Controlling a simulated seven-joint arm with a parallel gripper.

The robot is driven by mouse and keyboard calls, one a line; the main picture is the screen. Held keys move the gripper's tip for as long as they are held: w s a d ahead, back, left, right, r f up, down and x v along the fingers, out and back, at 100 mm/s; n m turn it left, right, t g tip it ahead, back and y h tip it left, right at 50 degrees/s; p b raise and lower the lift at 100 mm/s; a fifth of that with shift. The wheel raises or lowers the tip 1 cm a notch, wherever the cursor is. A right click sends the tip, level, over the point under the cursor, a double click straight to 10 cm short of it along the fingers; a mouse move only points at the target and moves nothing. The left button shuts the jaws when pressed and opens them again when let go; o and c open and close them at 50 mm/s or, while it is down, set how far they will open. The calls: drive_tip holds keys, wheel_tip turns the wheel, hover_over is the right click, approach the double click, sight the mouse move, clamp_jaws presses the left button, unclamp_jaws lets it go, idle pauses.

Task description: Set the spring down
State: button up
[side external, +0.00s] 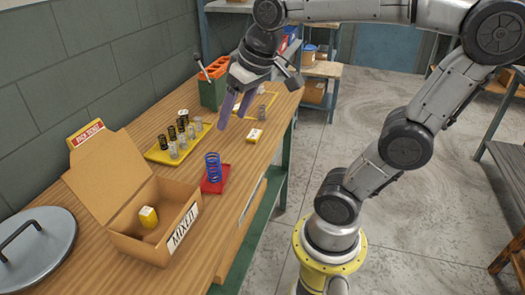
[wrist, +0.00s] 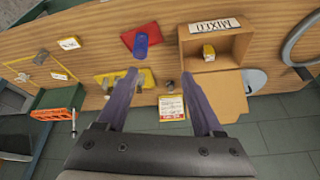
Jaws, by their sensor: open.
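A blue spring (side external: 213,168) stands upright on a red pad (side external: 217,184) near the front edge of the wooden bench. In the wrist view the spring (wrist: 141,46) shows against the red pad (wrist: 127,38), beyond my fingertips. My gripper (side external: 235,112) is above the bench, up and to the right of the spring, and apart from it. Its two purple fingers are spread with nothing between them; the wrist view also shows the gripper (wrist: 162,80) open and empty.
A yellow tray (side external: 157,157) with several black and silver springs lies behind the pad. An open cardboard box (side external: 128,247) holds a small yellow carton (side external: 148,217). Another carton (side external: 254,136) lies right of the pad. An orange-topped green toolbox (side external: 212,90) stands farther back; a round lid (side external: 40,255) lies left.

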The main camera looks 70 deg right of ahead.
drive_tip(key=s+a+f+n+t, duration=0.1)
drive_tip(key=s+a+f+n, duration=0.2)
drive_tip(key=s, duration=0.4)
wheel_tip(320, 180, down, 2)
drive_tip(key=shift+s+a+f+y, duration=0.25)
drive_tip(key=shift+a+y, duration=0.15)
drive_tip(key=shift+a, duration=0.2)
idle(0.4)
